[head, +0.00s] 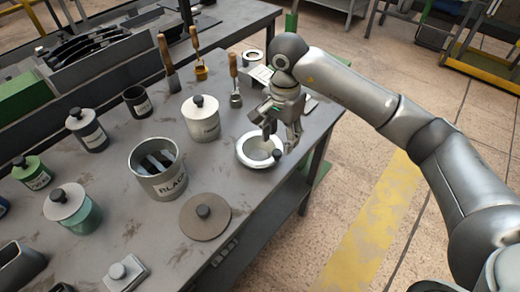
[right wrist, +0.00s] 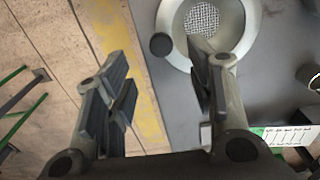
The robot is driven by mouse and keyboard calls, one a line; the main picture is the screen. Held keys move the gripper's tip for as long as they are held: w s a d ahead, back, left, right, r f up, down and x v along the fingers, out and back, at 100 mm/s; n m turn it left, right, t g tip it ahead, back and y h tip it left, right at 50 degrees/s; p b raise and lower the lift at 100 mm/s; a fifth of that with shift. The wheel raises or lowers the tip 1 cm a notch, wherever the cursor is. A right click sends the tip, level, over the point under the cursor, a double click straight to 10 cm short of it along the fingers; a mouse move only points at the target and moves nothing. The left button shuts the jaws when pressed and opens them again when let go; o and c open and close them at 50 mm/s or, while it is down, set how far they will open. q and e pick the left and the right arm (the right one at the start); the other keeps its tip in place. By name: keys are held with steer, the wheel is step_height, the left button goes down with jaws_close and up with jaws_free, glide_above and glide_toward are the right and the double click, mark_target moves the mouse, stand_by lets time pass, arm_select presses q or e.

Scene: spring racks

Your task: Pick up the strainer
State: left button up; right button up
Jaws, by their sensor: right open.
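The strainer (head: 246,157) is a white ring with a mesh middle. It lies on the grey workbench near its right edge, with a dark round knob at its rim. The strainer also shows at the top of the right wrist view (right wrist: 203,20), where its mesh is clear. My right gripper (head: 281,139) is over the strainer's right side in the head view and covers part of the rim. In the right wrist view the right gripper (right wrist: 162,84) has its fingers wide apart, with nothing between them. The dark knob (right wrist: 160,44) lies just beyond the fingertips. My left gripper is out of view.
On the workbench (head: 110,215) stand a can with dark strips (head: 158,185), a lidded white pot (head: 200,120), a flat round lid (head: 205,217) and upright wooden-handled tools (head: 235,85). A small labelled box (right wrist: 285,136) is near the right finger. Floor lies beyond the bench's right edge.

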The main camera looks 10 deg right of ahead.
mark_target(277, 152)
steer(key=shift+w+f, duration=0.1)
steer(key=shift+f, duration=0.6)
steer(key=f, duration=0.1)
steer(key=f+p, duration=0.2)
steer(key=f, duration=0.1)
steer(key=shift+s+a, duration=0.25)
steer(key=shift+a, duration=0.1)
steer(key=shift+f, duration=0.35)
steer(key=shift+w+f, duration=0.1)
steer(key=shift+f, duration=0.05)
steer(key=c, duration=0.5)
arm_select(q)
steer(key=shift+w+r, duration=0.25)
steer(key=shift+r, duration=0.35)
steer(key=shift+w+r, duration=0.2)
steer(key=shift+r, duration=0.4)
arm_select(e)
steer(key=c, duration=0.5)
